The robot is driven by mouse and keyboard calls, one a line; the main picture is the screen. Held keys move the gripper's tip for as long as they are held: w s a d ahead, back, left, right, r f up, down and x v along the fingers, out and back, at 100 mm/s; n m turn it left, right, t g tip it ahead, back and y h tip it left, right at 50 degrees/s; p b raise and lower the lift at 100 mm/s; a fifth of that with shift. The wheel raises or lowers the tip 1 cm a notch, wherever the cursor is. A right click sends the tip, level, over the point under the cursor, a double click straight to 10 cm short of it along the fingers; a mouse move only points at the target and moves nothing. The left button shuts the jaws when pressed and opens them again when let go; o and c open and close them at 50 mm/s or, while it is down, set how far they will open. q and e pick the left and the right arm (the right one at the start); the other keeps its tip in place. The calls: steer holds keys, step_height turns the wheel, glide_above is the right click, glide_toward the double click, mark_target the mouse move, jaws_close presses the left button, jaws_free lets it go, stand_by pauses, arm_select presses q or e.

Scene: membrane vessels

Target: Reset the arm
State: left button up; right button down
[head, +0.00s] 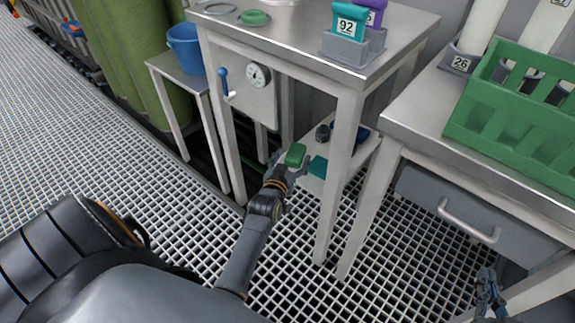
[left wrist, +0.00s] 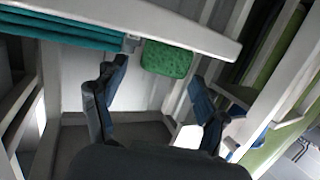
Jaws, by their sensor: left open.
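My left gripper (head: 294,165) is reached down beside the lower shelf of the steel table. It is open. In the left wrist view its two dark blue fingers (left wrist: 155,100) stand wide apart, with nothing gripped between them. A green sponge-like block (head: 296,155) is at the gripper in the head view. In the left wrist view the green block (left wrist: 167,58) lies beyond the fingertips, by the pale shelf edge. My right gripper (head: 488,295) is low at the right edge of the head view, below the drawer; its opening is unclear.
A steel table (head: 290,48) stands over the shelf, its legs close to my left arm. Teal material (head: 318,167) lies beside the green block. A green crate (head: 520,122) sits on the right bench above a grey drawer (head: 475,215). The grating floor at left is clear.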

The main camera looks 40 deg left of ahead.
arm_select(q)
steer(key=v, duration=0.5)
